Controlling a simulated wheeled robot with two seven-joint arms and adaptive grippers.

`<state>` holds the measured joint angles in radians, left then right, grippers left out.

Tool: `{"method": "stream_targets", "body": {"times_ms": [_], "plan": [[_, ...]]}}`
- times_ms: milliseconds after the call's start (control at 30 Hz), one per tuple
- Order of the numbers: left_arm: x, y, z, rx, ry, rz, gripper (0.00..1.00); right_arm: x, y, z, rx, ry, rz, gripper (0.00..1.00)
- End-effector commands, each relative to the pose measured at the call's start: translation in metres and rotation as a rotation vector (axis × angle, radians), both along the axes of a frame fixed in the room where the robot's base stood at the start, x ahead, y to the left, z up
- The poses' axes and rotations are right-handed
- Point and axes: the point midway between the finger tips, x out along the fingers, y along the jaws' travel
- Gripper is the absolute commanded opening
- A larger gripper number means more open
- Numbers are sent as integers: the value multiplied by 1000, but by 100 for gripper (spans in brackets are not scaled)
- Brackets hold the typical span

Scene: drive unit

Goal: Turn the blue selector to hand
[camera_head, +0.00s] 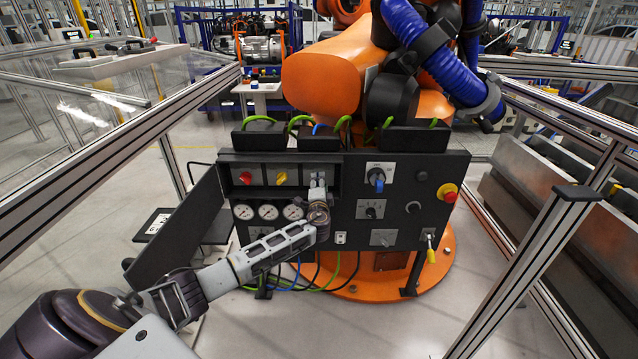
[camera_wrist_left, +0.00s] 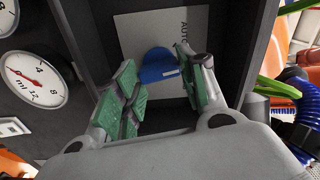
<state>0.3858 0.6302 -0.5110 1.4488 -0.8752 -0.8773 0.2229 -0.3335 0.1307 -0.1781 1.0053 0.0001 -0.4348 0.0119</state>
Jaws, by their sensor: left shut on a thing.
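The blue selector (camera_wrist_left: 158,66) shows in the left wrist view as a rounded blue knob with a pale line. It sits on a grey plate (camera_wrist_left: 140,25) whose visible lettering reads "AUTO"; the rest of the plate's text is hidden or out of frame. My left gripper (camera_wrist_left: 160,90) has its green pads on either side of the knob and is shut on it. In the head view my left gripper (camera_head: 318,195) reaches into the recessed bay of the black panel (camera_head: 345,225) and hides the knob. My right gripper is not in view.
A red selector (camera_head: 246,178) and a yellow selector (camera_head: 281,178) sit left in the same bay. Gauges (camera_head: 268,212) lie below them. A blue-handled switch (camera_head: 377,180) and a red-yellow button (camera_head: 447,193) are on the right. An open black door (camera_head: 178,228) stands left.

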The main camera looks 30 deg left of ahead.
Motion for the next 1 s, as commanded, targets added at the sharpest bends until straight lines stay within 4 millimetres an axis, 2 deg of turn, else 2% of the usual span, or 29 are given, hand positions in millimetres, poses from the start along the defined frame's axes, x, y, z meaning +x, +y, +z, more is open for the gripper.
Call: {"method": "stream_targets", "body": {"times_ms": [233, 1000], "plan": [[0, -1, 0, 172, 108, -2, 17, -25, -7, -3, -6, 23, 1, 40], [0, -1, -3, 731, 451, -4, 17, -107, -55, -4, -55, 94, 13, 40]]}}
